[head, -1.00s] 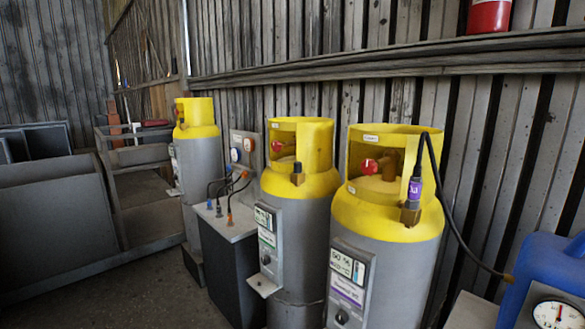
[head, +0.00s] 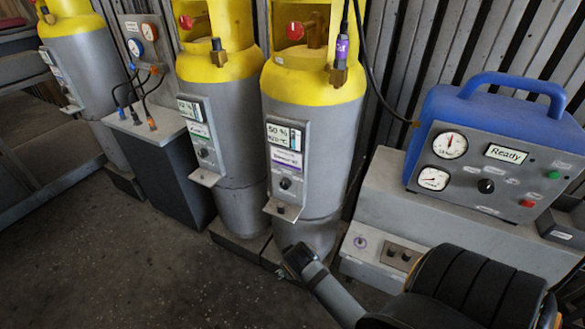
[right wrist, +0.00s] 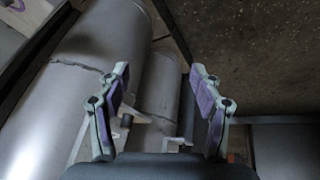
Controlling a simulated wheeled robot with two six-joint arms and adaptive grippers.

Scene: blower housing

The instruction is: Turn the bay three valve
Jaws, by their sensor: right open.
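Three grey cylinders with yellow collars stand in a row in the head view: left (head: 84,75), middle (head: 225,120) and right (head: 325,135). A red valve knob shows in the collar of the middle one (head: 185,22) and of the right one (head: 295,30). No bay number is readable. A purple-marked hose fitting (head: 341,50) sits on the right cylinder. My right gripper (right wrist: 158,75) is open and empty in the right wrist view, with grey cylindrical surfaces beyond its purple-padded fingers. My left gripper is not in view.
A blue machine (head: 490,130) with gauges and a "Ready" display stands right of the cylinders on a grey bench (head: 400,215). A dark cabinet (head: 170,175) with short hoses stands between the left and middle cylinders. The floor (head: 130,270) in front is clear.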

